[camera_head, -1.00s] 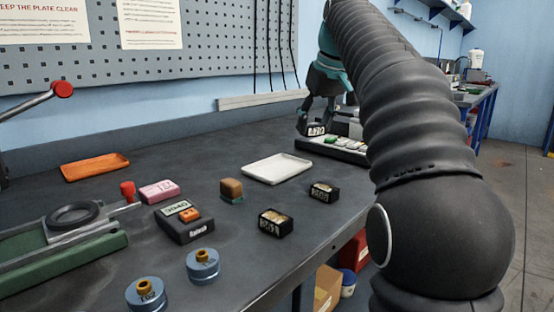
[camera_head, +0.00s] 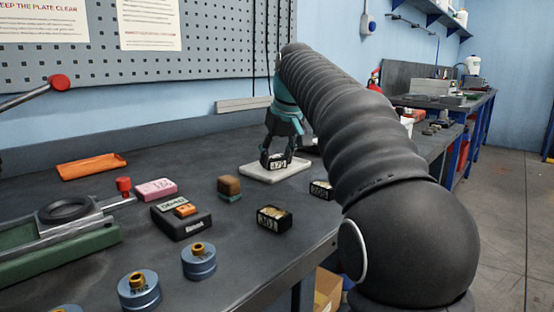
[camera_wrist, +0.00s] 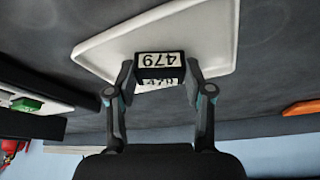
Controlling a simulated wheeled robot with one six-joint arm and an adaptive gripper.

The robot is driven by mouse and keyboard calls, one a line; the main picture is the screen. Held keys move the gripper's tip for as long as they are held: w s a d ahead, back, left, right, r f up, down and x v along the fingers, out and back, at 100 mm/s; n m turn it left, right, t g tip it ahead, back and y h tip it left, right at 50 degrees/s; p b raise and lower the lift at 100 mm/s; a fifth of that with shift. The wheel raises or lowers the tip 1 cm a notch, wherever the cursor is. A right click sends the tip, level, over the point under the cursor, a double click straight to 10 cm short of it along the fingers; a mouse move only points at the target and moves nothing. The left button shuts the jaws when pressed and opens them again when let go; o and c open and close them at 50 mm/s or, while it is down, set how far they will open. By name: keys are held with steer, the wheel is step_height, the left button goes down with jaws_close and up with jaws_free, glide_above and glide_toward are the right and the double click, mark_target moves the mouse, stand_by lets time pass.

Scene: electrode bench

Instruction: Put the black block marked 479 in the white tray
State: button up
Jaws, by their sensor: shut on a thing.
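My gripper (camera_head: 277,158) is shut on the black block marked 479 (camera_head: 278,163). The block is over the white tray (camera_head: 268,176), inside its outline in the head view. In the wrist view the block (camera_wrist: 160,60) sits between the two fingertips, its white 479 labels readable, with the tray (camera_wrist: 212,30) behind it. I cannot tell whether the block touches the tray floor. No other thing shows in the tray; the gripper hides part of it.
Two other black blocks with labels (camera_head: 274,219) (camera_head: 321,190) lie in front of the tray. A brown-topped block (camera_head: 229,188), a pink block (camera_head: 156,189) and an orange tray (camera_head: 92,166) are to the left. A dark rack with a green piece (camera_wrist: 26,105) shows in the wrist view.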

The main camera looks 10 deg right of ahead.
steer(key=o, duration=1.4)
steer(key=shift+f, duration=0.1)
steer(key=p+v, duration=0.3)
steer(key=v, duration=0.9)
steer(key=shift+s, duration=0.1)
